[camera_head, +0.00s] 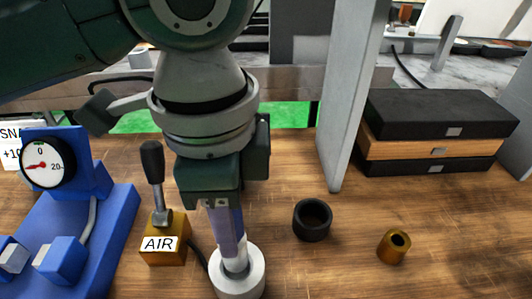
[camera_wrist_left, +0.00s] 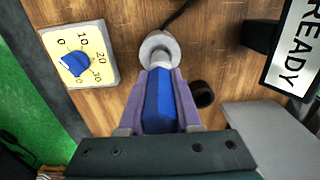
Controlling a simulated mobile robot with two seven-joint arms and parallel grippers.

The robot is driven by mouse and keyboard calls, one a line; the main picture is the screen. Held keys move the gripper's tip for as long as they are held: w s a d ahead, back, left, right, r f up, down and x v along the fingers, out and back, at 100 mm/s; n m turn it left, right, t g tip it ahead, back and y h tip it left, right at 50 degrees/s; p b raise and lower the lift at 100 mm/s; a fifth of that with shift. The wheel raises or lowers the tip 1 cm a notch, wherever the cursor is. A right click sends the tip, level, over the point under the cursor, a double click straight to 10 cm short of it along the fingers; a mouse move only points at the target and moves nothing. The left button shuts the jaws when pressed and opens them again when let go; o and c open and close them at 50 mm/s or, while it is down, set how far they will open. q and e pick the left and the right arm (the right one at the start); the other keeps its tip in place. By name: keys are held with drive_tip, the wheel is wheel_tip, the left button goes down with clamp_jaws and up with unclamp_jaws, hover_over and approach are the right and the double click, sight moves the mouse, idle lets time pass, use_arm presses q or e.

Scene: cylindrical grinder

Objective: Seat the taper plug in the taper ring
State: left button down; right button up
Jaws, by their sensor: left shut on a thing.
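The taper plug has a blue handle (camera_wrist_left: 159,105) and a pale grey lower end (camera_head: 236,263). My left gripper (camera_head: 227,232) is shut on the handle, its two fingers on either side of it in the left wrist view (camera_wrist_left: 160,88). The plug points down and is nearly upright. The taper ring (camera_head: 252,284) is a light grey round collar on the bench; it also shows in the left wrist view (camera_wrist_left: 149,43). The plug's lower end is at the ring's bore and overlaps it in both views. How deep it sits is hidden. My right gripper is out of view.
A black ring (camera_head: 312,234) and a brass bush (camera_head: 392,251) stand to the right. The AIR lever box (camera_head: 166,246) and the blue dial gauge fixture (camera_head: 99,240) are at the left. A grey upright plate (camera_head: 347,100) and stacked cases (camera_head: 440,108) stand behind.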

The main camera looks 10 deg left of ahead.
use_arm(q)
drive_tip(key=shift+f+b, duration=0.5)
drive_tip(key=shift+f, duration=2.4)
drive_tip(key=shift+f, duration=0.1)
drive_tip(key=c, duration=0.6)
unclamp_jaws()
drive_tip(key=shift+f, duration=0.1)
